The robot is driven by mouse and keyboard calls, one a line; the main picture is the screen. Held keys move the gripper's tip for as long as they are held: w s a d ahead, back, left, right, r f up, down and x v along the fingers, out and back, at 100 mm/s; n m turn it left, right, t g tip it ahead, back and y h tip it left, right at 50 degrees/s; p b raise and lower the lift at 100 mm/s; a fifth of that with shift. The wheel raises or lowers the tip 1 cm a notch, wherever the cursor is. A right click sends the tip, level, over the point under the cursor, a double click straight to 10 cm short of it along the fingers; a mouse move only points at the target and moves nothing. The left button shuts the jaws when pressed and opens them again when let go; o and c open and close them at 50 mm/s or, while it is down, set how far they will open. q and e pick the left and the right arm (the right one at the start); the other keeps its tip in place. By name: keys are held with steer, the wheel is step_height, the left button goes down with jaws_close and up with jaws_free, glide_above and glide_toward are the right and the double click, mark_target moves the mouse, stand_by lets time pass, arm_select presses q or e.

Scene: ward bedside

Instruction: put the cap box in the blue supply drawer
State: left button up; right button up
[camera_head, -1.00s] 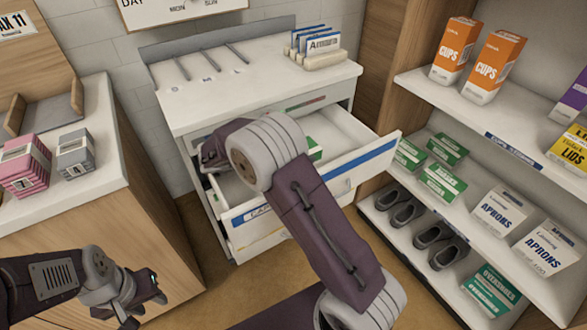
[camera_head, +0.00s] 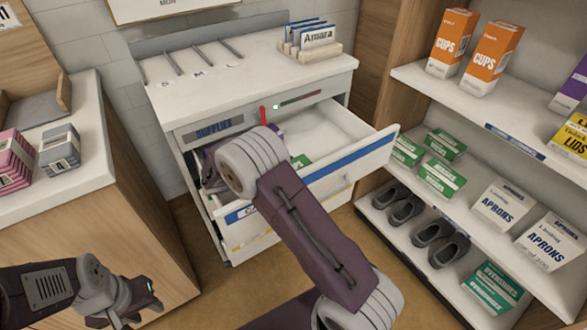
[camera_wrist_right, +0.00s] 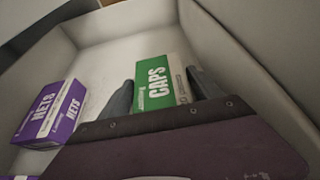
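The cap box (camera_wrist_right: 157,84), green and white and marked CAPS, shows in the right wrist view between the fingers of my right gripper (camera_wrist_right: 160,90), which look closed on its sides. It is inside the open blue-striped drawer (camera_head: 350,165); I cannot tell whether it touches the floor. In the head view a green part of the box (camera_head: 300,161) shows beside my right wrist, which hides the rest and the fingers. My left gripper (camera_head: 135,305) is low at the left, away from the drawer; its finger opening is unclear.
A purple NETS box (camera_wrist_right: 50,112) lies in the drawer, left of the cap box. The drawer walls stand close around my right gripper. Shelves at the right hold orange cups boxes (camera_head: 470,50), green boxes, aprons and shoes. A counter (camera_head: 95,160) stands at the left.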

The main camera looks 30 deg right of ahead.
steer(key=shift+o, duration=0.3)
steer(key=shift+r, duration=0.15)
steer(key=p+v, duration=0.2)
steer(key=v, duration=0.5)
steer(key=shift+r, duration=0.15)
steer(key=shift+a, duration=0.25)
